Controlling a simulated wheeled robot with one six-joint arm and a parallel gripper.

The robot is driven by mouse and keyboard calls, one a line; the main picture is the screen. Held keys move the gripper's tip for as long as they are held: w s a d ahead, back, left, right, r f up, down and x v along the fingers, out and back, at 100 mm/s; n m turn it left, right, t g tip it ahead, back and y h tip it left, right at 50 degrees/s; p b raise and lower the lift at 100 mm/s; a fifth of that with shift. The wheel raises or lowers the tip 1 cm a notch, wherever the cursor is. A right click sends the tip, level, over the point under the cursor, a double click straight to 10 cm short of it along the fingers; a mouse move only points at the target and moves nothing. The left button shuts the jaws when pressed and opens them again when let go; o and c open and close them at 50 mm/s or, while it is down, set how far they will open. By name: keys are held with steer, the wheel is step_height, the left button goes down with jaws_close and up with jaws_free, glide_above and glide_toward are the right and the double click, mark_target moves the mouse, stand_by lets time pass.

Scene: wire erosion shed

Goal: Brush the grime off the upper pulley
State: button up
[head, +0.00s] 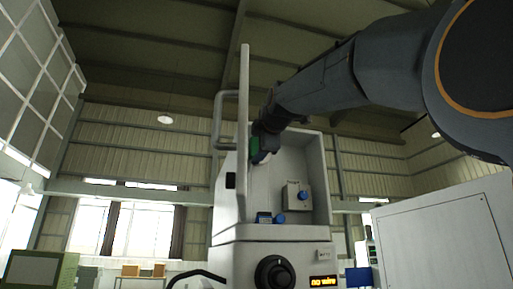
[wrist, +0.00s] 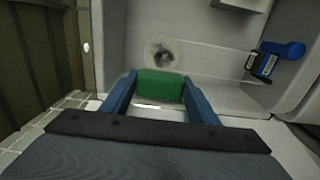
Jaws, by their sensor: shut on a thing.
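My gripper (head: 264,149) is up at the left side of the open bay of a white machine (head: 225,239). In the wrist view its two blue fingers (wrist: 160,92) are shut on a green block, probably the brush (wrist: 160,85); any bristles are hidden. The brush also shows green in the head view (head: 254,147). A pale round disc with a dark, dirty middle, which looks like the upper pulley (wrist: 161,52), is on the bay wall just beyond the brush. A gap seems to show between them, but contact is hard to judge. I cannot make out the pulley in the head view.
The machine's display (head: 324,282) reads "no wire". A white cabinet (head: 435,240) stands right.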

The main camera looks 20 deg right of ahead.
steer(key=shift+w+p, duration=0.35)
steer(key=shift+w, duration=0.6)
steer(key=d+b, duration=0.2)
steer(key=d, duration=0.4)
steer(key=shift+d+b, duration=0.15)
steer(key=shift+b, duration=0.15)
stand_by(0.6)
steer(key=shift+a, duration=3.1)
steer(key=shift+r+p, duration=0.3)
steer(key=shift+p, duration=0.25)
steer(key=d+b, duration=0.1)
steer(key=d, duration=0.5)
steer(key=shift+d+f+b, duration=0.1)
steer(key=shift+b, duration=0.35)
